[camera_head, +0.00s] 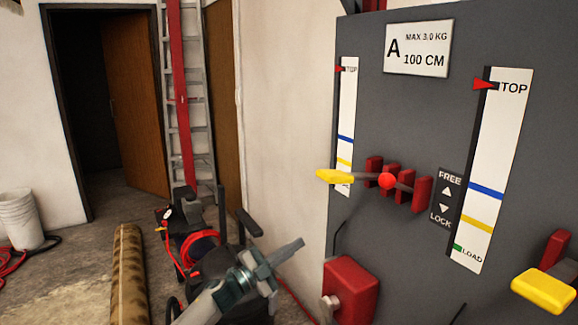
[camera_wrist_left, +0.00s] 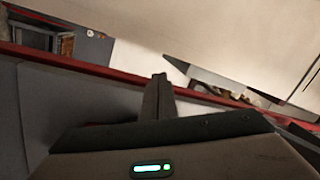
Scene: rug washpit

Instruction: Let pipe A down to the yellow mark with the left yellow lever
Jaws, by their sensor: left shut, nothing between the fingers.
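The left yellow lever (camera_head: 335,177) sticks out to the left from a grey panel (camera_head: 420,110), beside red blocks and a red ball. My left gripper (camera_head: 302,242) is shut and empty, below and a little left of this lever, apart from it. Its closed fingers (camera_wrist_left: 159,92) also show in the left wrist view, where I cannot make out the lever. The left scale (camera_head: 349,105) has its red pointer (camera_head: 340,69) at TOP, above its blue line and its yellow mark (camera_head: 344,161). Pipe A itself is not identifiable. My right gripper is out of view.
A second yellow lever (camera_head: 543,292) and a larger scale (camera_head: 497,140), its red pointer also at TOP, are at right. A red box (camera_head: 350,288) juts out low on the panel.

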